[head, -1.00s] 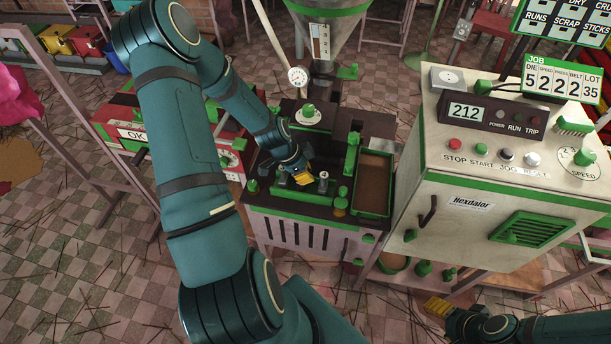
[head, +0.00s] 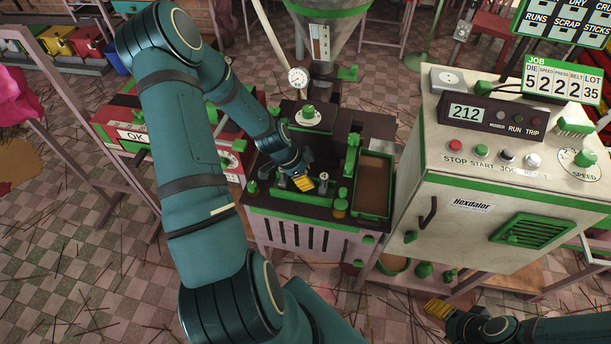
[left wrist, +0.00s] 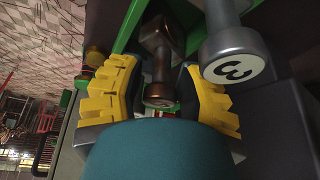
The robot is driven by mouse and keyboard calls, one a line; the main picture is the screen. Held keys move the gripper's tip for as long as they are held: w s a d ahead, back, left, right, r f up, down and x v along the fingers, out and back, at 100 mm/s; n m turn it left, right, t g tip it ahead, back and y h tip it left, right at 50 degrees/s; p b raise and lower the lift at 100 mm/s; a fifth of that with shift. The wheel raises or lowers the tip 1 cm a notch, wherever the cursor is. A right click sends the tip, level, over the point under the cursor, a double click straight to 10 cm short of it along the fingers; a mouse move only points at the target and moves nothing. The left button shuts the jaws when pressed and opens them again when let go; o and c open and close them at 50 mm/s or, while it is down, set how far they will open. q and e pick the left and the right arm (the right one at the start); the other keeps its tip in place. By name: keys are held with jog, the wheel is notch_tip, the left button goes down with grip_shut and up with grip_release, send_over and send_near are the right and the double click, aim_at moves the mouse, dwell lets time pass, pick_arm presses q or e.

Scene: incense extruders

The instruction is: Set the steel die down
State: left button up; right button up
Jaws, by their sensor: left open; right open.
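My left gripper (head: 303,184) is open, low over the green-rimmed tray on the machine's bench. In the left wrist view its yellow fingers (left wrist: 160,95) stand apart on either side of a dark, brownish metal die (left wrist: 160,92) with a narrow shank and wider ends. A grey metal die (left wrist: 236,62) marked 3 is beside the right finger. I cannot tell which of the two is the steel die. In the head view a small silver piece (head: 323,177) stands just right of the fingertips. My right gripper (head: 438,308) is open, low at the bottom right.
A brown-lined tray (head: 388,212) with a green rim is right of the left gripper. The hopper (head: 328,45) and a dial gauge (head: 298,78) rise behind. The control cabinet (head: 480,200) stands to the right. Small green-topped posts crowd the bench.

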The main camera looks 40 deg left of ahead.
pick_arm(q)
jog(key=p+v, duration=0.2)
jog(key=v, duration=0.9)
jog(key=shift+s+r, duration=0.25)
jog(key=shift+r, duration=0.05)
pick_arm(e)
jog(key=shift+w+r, duration=0.2)
jog(key=shift+r, duration=0.4)
jog(key=shift+w+r, duration=0.15)
jog(key=shift+r, duration=0.4)
pick_arm(q)
jog(key=shift+a, duration=0.15)
